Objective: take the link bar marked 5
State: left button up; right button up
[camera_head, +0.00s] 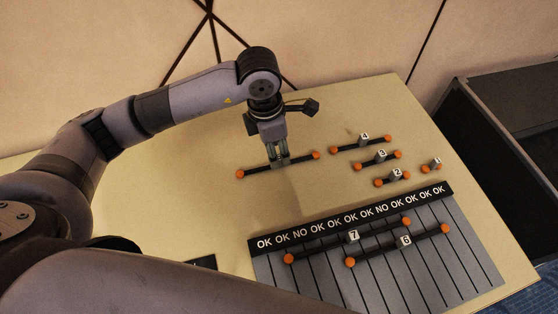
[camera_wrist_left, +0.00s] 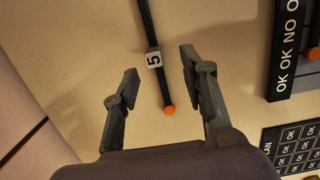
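The link bar marked 5 (camera_head: 257,171) is a dark bar with orange ends, lying on the tan table left of the other bars. In the wrist view its white 5 label (camera_wrist_left: 154,59) shows between my fingers, with one orange end below it. My left gripper (camera_head: 279,160) points down over the middle of this bar and hides its label in the head view. In the wrist view the left gripper (camera_wrist_left: 158,68) is open, one finger on each side of the bar, with gaps to both. I cannot tell its exact height. My right gripper is not in view.
Bars marked 4 (camera_head: 347,147), 3 (camera_head: 370,162), 2 (camera_head: 387,181) and 1 (camera_head: 431,166) lie to the right. Bars 7 (camera_head: 325,247) and 6 (camera_head: 382,252) lie on the striped OK/NO board (camera_head: 275,273). A dark bin (camera_head: 485,135) stands beyond the table's right edge.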

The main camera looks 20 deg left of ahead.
aim_at(278, 156)
pick_arm(q)
jog(key=shift+w+d+f+p, duration=0.1)
jog(key=shift+w+f+p, duration=0.1)
jog(key=shift+f, duration=0.8)
jog(key=shift+w+d+f+p, duration=0.1)
jog(key=shift+w+f, duration=0.05)
jog(key=shift+f, duration=0.85)
jog(key=shift+w+f+p, duration=0.1)
jog(key=shift+w+f, duration=0.1)
jog(key=shift+f, duration=0.8)
jog(key=shift+c, duration=0.2)
grip_shut()
